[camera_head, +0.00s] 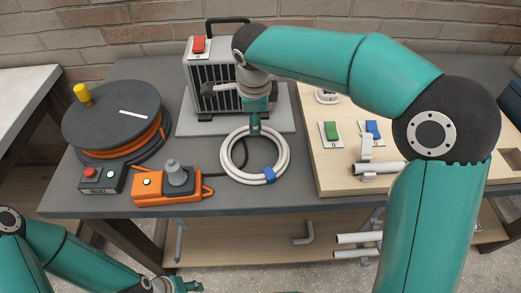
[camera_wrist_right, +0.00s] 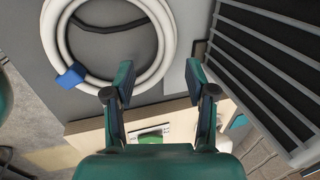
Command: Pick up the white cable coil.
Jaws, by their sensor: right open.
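The white cable coil (camera_head: 234,172) lies flat on the dark grey bench top, with a blue tie (camera_head: 269,175) at its front right. My right gripper (camera_head: 255,128) points down at the far rim of the coil in the head view. In the right wrist view, the gripper (camera_wrist_right: 158,78) is open and empty, and one fingertip overlaps the rim of the coil (camera_wrist_right: 160,30). I cannot tell whether it touches. My left gripper (camera_head: 180,286) is low at the bottom edge, partly cut off, away from the coil.
A grey heater-like box (camera_head: 205,75) stands close behind the coil. An orange cable reel (camera_head: 112,115) and an orange socket block (camera_head: 160,187) sit to the left. A wooden board (camera_head: 335,180) with green and blue switches is at the right. A black cable runs into the coil.

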